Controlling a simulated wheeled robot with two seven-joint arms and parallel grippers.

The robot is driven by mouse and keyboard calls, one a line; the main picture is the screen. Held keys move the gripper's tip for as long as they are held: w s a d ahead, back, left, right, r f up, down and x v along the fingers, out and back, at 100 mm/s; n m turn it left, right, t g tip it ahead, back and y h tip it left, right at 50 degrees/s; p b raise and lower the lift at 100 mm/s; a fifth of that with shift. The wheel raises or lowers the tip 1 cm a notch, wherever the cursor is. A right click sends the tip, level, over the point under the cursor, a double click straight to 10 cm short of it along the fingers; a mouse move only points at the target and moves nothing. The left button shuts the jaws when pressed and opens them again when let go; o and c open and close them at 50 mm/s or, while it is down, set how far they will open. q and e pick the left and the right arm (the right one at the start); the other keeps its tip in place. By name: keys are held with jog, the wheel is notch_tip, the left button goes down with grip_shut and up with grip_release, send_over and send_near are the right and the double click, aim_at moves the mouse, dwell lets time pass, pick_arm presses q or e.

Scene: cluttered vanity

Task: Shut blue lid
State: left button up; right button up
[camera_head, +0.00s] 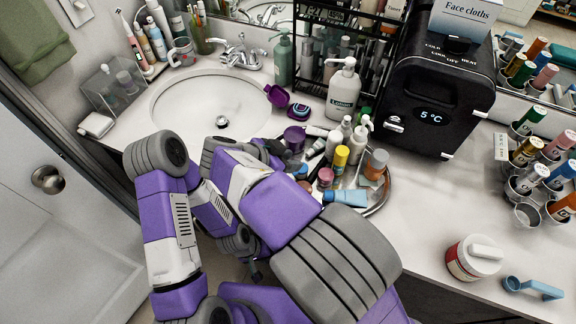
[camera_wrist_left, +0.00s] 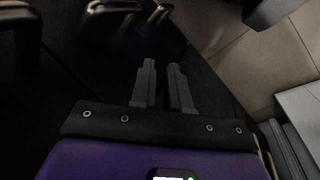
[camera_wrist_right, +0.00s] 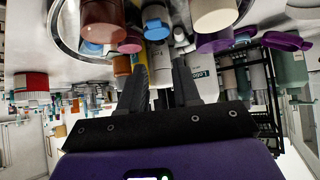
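A small case with a dark blue and pink top (camera_head: 298,111) lies on the counter right of the sink. A raised purple-blue lid-like piece (camera_head: 276,95) is beside it; I cannot tell whether they are joined. A purple curved piece (camera_wrist_right: 286,40) shows at the upper right of the right wrist view. My right gripper (camera_wrist_right: 160,65) has its fingers apart and empty, facing the bottles and jars; my arm mostly hides it in the head view. My left gripper (camera_wrist_left: 160,64) is low in front of the counter, fingers slightly apart, nothing between them.
A round tray (camera_head: 378,203) crowded with bottles and jars stands right of the sink (camera_head: 185,110). A pump bottle (camera_head: 343,95), a wire rack and a black mini fridge (camera_head: 430,105) stand behind. A red-and-white jar (camera_head: 474,258) is at the right front.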

notch_tip(320, 180, up, 4)
jog(key=shift+r+p, duration=0.1)
jog(key=shift+p, duration=0.3)
dwell(0.3)
